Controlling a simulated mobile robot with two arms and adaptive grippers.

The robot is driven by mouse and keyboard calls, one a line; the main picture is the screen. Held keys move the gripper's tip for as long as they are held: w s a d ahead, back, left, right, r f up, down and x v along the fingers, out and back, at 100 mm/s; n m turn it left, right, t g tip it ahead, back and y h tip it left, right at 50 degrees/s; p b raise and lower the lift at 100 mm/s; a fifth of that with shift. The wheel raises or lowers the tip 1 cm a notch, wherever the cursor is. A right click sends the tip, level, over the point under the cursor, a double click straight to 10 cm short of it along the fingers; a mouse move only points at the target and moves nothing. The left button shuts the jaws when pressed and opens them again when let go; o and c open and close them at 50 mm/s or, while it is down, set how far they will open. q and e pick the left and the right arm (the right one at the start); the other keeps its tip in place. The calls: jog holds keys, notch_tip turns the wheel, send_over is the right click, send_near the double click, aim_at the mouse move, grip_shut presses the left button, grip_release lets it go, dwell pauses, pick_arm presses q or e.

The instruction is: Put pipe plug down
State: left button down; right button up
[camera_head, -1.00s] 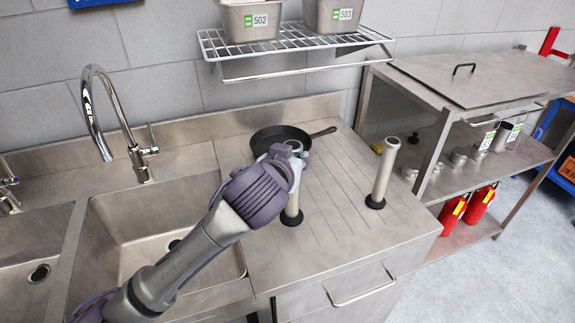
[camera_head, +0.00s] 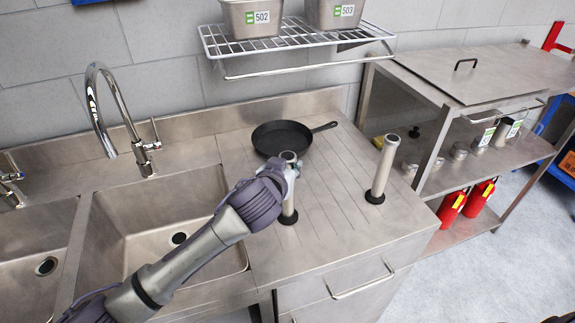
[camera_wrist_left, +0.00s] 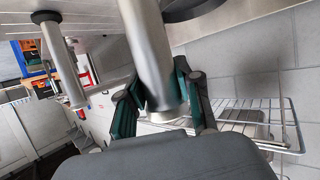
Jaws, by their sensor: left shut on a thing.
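A metal pipe plug (camera_head: 288,198) with a black foot is upright over the ribbed drainboard beside the sink. I cannot tell whether its foot rests on the surface. My left gripper (camera_head: 290,168) is shut around its upper part. In the left wrist view the pipe plug (camera_wrist_left: 148,45) runs between the green-sided fingers (camera_wrist_left: 160,98), its open end towards the camera. A second, similar pipe plug (camera_head: 383,167) stands free to the right on the drainboard; it also shows in the left wrist view (camera_wrist_left: 62,62). My right gripper is out of view.
A black frying pan (camera_head: 282,138) lies behind the held pipe plug. The sink basin (camera_head: 125,225) and tap (camera_head: 100,110) are to the left. A wire shelf (camera_head: 300,42) with containers hangs above. A steel table (camera_head: 480,75) stands at the right. The front of the drainboard is clear.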

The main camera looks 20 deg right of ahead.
pick_arm(q)
jog(key=c, duration=0.8)
grip_release()
jog(key=b+v, duration=0.1)
jog(key=v, duration=1.1)
jog(key=shift+a+b, duration=0.1)
jog(key=shift+b, duration=0.3)
